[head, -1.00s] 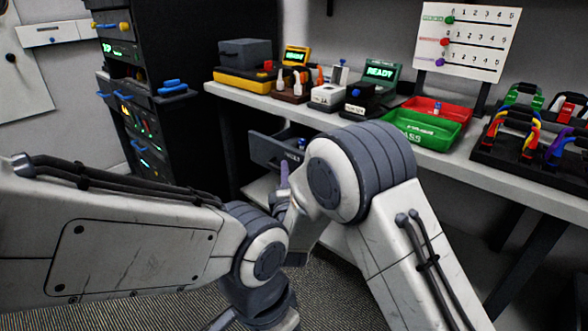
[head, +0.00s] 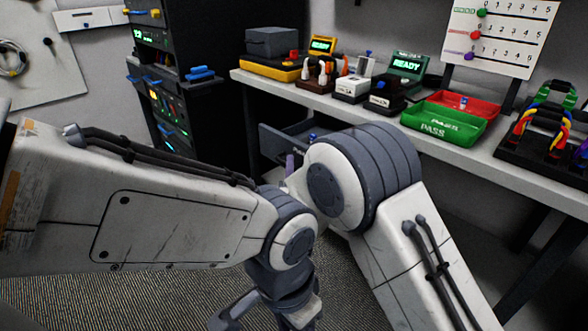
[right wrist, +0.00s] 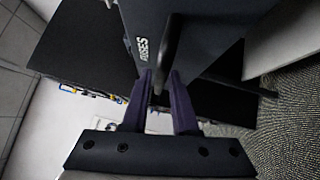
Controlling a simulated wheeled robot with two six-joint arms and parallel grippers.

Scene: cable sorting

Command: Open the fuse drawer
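The fuse drawer (head: 283,138) is a dark grey drawer under the workbench, pulled out with its inside partly showing. A small blue-topped item (head: 312,137) shows in it. In the right wrist view its front (right wrist: 142,22) reads "FUSES" and carries a dark bar handle (right wrist: 171,45). My right gripper (right wrist: 162,74) has its purple fingers closed around the handle's near end.
The workbench (head: 500,165) holds testers, a green PASS tray (head: 440,128), a red tray (head: 470,104) and a cable rack (head: 540,150). A black cabinet (head: 215,110) with blue handles stands left of the drawer. The carpet (head: 130,300) in front is clear.

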